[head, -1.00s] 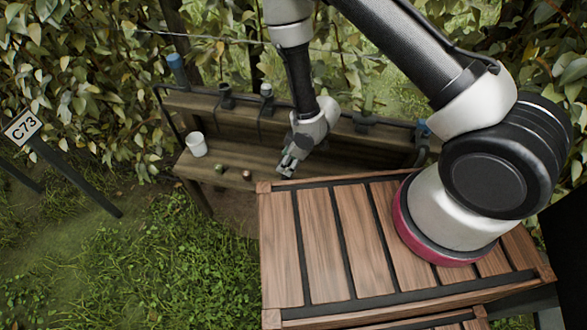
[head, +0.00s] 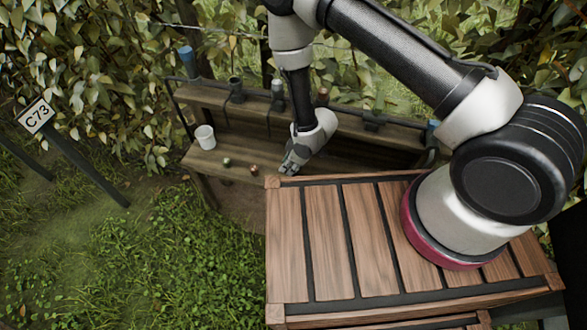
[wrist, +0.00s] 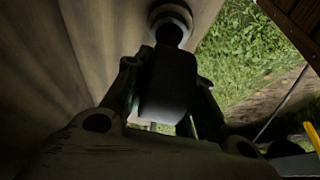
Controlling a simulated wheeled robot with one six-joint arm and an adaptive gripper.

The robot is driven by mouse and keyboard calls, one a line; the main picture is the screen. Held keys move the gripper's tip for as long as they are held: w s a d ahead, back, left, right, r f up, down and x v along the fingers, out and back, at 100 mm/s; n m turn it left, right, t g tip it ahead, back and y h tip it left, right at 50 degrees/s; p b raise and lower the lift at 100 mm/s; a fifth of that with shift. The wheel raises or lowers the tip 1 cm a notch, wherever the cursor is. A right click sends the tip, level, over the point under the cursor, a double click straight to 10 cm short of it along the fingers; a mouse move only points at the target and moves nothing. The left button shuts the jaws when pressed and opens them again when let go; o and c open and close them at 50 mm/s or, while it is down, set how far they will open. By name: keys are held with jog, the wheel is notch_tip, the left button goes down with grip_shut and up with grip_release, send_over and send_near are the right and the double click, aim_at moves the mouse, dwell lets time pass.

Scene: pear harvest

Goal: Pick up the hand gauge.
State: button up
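My gripper (head: 291,168) hangs low at the front of the wooden bench, just behind the slatted wooden top. In the wrist view, its two fingers (wrist: 167,88) stand apart on either side of a dark object (wrist: 170,80) with a paler lower end and a round, ringed head. This object may be the hand gauge; it is too dark to be sure. It nearly fills the gap between the fingers, but I cannot tell whether they press on it. In the head view, my gripper hides that spot and no gauge can be made out.
A white cup (head: 205,137) and two small round items (head: 240,164) lie left of my gripper on the bench (head: 215,155). Several containers, one a grey can (head: 236,90), line the raised back shelf. A C73 sign (head: 37,116) stands left. The slatted top (head: 325,240) is mostly bare.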

grip_shut()
